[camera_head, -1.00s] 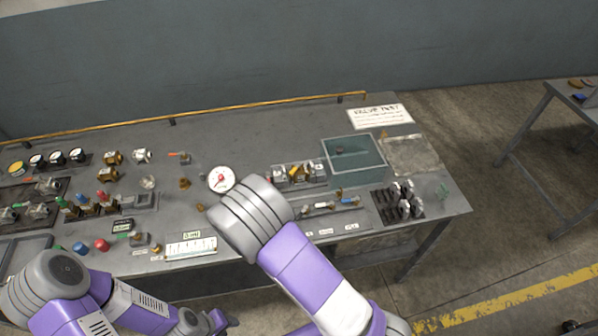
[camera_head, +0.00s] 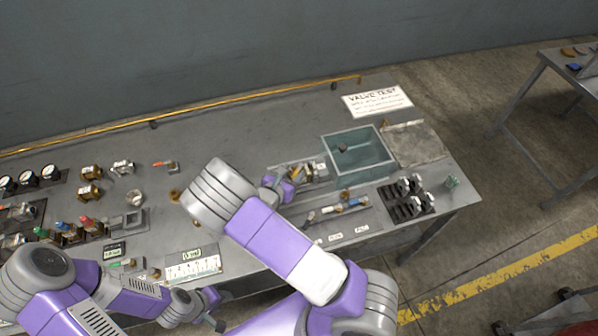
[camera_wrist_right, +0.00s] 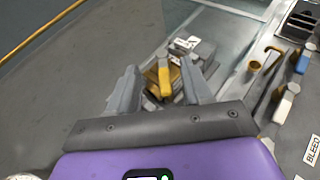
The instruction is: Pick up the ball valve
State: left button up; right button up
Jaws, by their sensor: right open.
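A valve with a yellow handle (camera_wrist_right: 163,75), which looks like the ball valve, sits in a grey metal fixture (camera_wrist_right: 205,48). In the head view the fixture (camera_head: 318,171) is partly hidden by my right gripper (camera_head: 284,186). In the right wrist view my right gripper (camera_wrist_right: 160,70) is open, with its fingers on either side of the yellow handle in the picture. I cannot tell the remaining height or whether they touch it. My left gripper (camera_head: 215,308) hangs low near the bench's front edge; its jaw opening is unclear.
A teal water tank (camera_head: 358,158) stands right of the fixture. A tool tray (camera_head: 340,221) lies in front of it, and a dark rack (camera_head: 405,200) is at the right. Gauges and fittings crowd the left. A yellow rail (camera_head: 190,117) runs along the back.

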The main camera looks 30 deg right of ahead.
aim_at(299, 168)
jog(key=x, duration=0.5)
jog(key=shift+s+d+f, duration=0.1)
jog(key=shift+s+f, duration=0.05)
grip_shut()
dwell(1.2)
